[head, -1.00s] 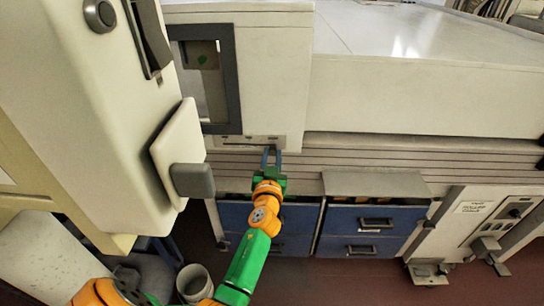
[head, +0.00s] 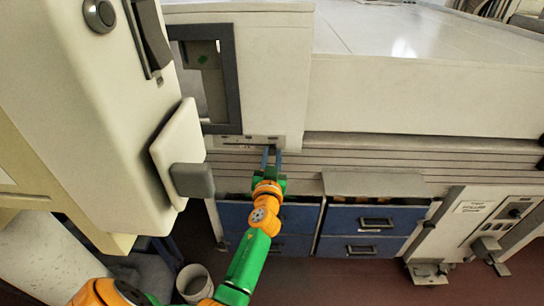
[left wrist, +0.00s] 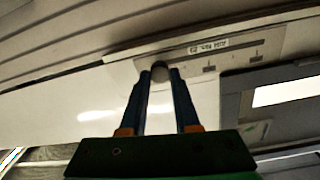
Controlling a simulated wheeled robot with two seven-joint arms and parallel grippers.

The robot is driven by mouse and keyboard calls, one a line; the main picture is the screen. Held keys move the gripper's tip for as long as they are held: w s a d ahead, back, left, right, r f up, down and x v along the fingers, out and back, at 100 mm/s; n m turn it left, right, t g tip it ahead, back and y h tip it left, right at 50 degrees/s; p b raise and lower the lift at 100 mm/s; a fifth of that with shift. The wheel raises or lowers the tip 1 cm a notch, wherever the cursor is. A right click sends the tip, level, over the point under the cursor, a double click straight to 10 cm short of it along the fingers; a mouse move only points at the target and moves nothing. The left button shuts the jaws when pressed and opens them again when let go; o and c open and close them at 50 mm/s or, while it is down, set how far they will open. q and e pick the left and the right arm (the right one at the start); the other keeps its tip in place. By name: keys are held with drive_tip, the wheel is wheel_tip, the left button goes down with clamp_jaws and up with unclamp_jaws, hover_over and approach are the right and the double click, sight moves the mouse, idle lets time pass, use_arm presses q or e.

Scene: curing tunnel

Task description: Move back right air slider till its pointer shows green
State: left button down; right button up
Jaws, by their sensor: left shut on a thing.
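The air slider panel is a pale strip on the white housing, seen in the head view (head: 240,141) and the left wrist view (left wrist: 190,52). It carries a small printed label (left wrist: 208,46), blurred here, and more small sliders, one of them dark (left wrist: 209,69). My left gripper (head: 271,150) reaches the panel's right part in the head view. In the left wrist view its blue fingers (left wrist: 160,76) are shut on a round grey slider knob (left wrist: 159,70). No pointer on a coloured scale can be made out. My right gripper is not in view.
A grey-framed opening (head: 237,80) with a small green mark (head: 203,58) inside sits above the panel. A big cream housing with a grey handle (head: 192,180) stands close on the left. Blue drawers (head: 362,220) lie below. A pale bin (head: 193,282) stands on the floor.

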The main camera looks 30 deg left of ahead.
use_arm(q)
drive_tip(key=shift+a, duration=0.1)
drive_tip(key=s+a, duration=0.1)
drive_tip(key=s+a+p, duration=0.1)
drive_tip(key=a, duration=0.1)
drive_tip(key=c, duration=0.9)
unclamp_jaws()
drive_tip(key=shift+d+f, duration=0.1)
drive_tip(key=shift+c, duration=0.2)
drive_tip(key=o, duration=0.3)
drive_tip(key=shift+w, duration=0.15)
drive_tip(key=shift+f, duration=0.1)
approach(261, 145)
drive_tip(key=shift+v, duration=1.2)
